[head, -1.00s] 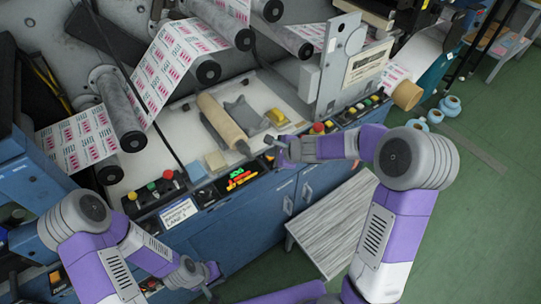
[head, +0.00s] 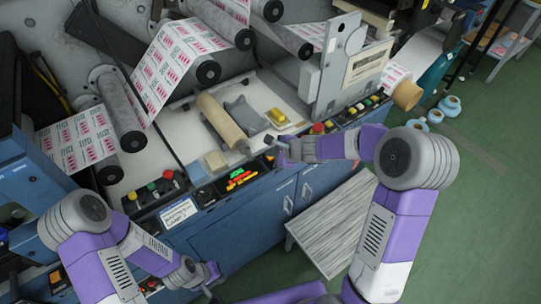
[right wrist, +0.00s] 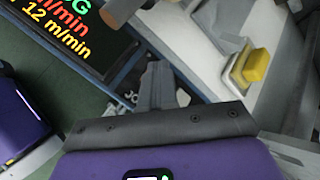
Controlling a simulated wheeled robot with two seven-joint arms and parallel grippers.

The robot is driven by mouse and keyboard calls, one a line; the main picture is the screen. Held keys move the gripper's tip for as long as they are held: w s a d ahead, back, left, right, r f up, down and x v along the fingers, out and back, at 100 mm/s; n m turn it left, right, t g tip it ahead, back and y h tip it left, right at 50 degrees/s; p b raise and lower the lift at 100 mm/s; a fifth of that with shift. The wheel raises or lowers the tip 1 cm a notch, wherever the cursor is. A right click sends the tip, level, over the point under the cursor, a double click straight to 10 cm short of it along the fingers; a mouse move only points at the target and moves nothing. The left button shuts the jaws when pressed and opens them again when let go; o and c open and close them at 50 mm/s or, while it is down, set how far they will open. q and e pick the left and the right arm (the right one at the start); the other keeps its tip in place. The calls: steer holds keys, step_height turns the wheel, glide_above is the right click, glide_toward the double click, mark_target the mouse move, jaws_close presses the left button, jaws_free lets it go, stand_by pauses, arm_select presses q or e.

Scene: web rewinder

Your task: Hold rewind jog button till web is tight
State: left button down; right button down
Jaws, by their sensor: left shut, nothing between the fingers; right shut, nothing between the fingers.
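The web (head: 178,58), white with red and black print, runs over grey rollers (head: 122,118). Another stretch of it (head: 82,142) lies at the far left; its spans look fairly flat. More buttons line a right panel (head: 350,113). I cannot tell which is the rewind jog button. My right gripper (head: 280,149) is shut and empty at the console's front edge, beside the lit display (head: 239,179); its fingers (right wrist: 157,85) show in the right wrist view. My left gripper (head: 212,274) is shut and empty, low in front of the cabinet.
A brown core (head: 222,121) and a yellow block (head: 278,116) lie on the white worktop. The display (right wrist: 70,30) reads 12 m/min in the right wrist view. A grey slatted platform (head: 335,222) stands before the blue cabinet. Blue rolls (head: 435,116) lie on the green floor.

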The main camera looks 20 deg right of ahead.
mark_target(272, 159)
steer(key=shift+r, duration=0.1)
steer(key=shift+r+p, duration=0.85)
step_height(272, 159, up, 5)
steer(key=p, duration=0.4)
steer(key=shift+p, duration=0.35)
